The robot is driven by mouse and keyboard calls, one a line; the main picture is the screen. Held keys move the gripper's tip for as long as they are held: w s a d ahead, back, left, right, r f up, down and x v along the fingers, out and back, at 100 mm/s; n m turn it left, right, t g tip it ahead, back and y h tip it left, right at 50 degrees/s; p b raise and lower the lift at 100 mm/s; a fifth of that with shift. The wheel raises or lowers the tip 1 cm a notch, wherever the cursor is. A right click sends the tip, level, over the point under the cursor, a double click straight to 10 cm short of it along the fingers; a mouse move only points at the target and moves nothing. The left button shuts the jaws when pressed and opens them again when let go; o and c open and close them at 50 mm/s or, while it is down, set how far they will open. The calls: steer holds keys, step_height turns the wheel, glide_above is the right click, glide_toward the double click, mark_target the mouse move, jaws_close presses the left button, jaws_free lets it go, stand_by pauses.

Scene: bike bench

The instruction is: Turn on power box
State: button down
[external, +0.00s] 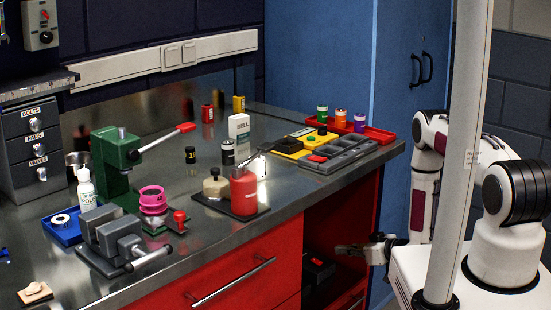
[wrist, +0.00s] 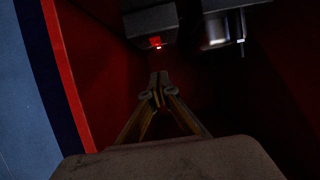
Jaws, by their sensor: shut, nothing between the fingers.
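A dark box (wrist: 150,22) with a small glowing red switch (wrist: 156,42) sits inside the dim red cabinet in the wrist view. It looks like the power box; the switch's position is too small to read. In the external view, a dark box with a red spot (external: 318,268) shows in the open cabinet bay below the bench; I cannot tell whether it is the same box. My gripper (wrist: 158,88) is shut and empty, its tips just below the red switch in the picture, with a gap visible. In the external view my gripper (external: 345,249) is at the bay's opening.
A dark metallic part (wrist: 222,30) is beside the box at the right. The cabinet's red side wall (wrist: 70,85) is close at the left. Above, the metal bench (external: 300,185) holds a vise, bottles and trays.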

steer(key=shift+f+v, duration=0.25)
steer(key=shift+v, duration=0.85)
steer(key=shift+f+v, duration=0.25)
steer(key=shift+v, duration=0.85)
steer(key=shift+s+d, duration=0.15)
